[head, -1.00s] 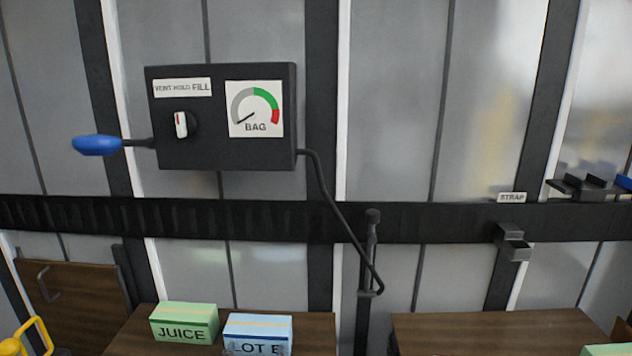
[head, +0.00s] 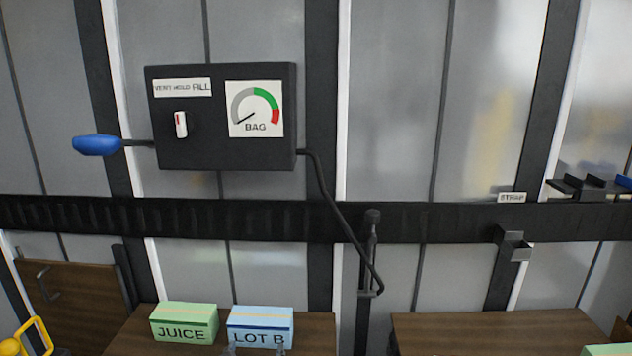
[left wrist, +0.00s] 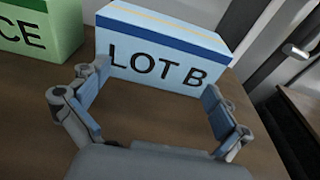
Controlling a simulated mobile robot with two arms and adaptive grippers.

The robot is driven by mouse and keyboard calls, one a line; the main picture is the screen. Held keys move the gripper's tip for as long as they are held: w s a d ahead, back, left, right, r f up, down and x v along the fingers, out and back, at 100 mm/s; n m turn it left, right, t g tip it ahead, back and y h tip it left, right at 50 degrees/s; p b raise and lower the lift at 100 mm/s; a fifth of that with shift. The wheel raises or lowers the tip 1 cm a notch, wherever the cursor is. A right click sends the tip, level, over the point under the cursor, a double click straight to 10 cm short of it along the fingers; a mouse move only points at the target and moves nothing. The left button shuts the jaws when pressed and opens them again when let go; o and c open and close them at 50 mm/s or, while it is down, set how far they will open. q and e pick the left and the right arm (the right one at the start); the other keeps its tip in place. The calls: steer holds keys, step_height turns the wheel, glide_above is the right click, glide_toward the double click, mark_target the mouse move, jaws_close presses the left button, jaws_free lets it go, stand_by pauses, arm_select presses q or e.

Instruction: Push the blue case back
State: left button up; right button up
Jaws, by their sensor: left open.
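The blue case (head: 260,322), marked LOT B, stands upright on a brown wooden surface (head: 318,335), to the right of a green case (head: 184,323) marked JUICE. In the left wrist view the blue case (left wrist: 165,62) is straight ahead, with its lettered face towards me. My left gripper (left wrist: 155,95) is open, its two fingers spread at the near face of the blue case. I cannot tell whether the fingertips touch it. In the head view only the tips of my left gripper (head: 257,350) show at the bottom edge. My right gripper is not in view.
The green case (left wrist: 45,30) stands close on the left. A black box with a dial (head: 222,117) hangs above, with a blue-handled lever (head: 97,145) and a black hose (head: 335,215). Another wooden surface (head: 490,330) lies right, across a gap with a dark post.

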arm_select(q)
steer(key=shift+s+p, duration=0.5)
steer(key=shift+s, duration=1.85)
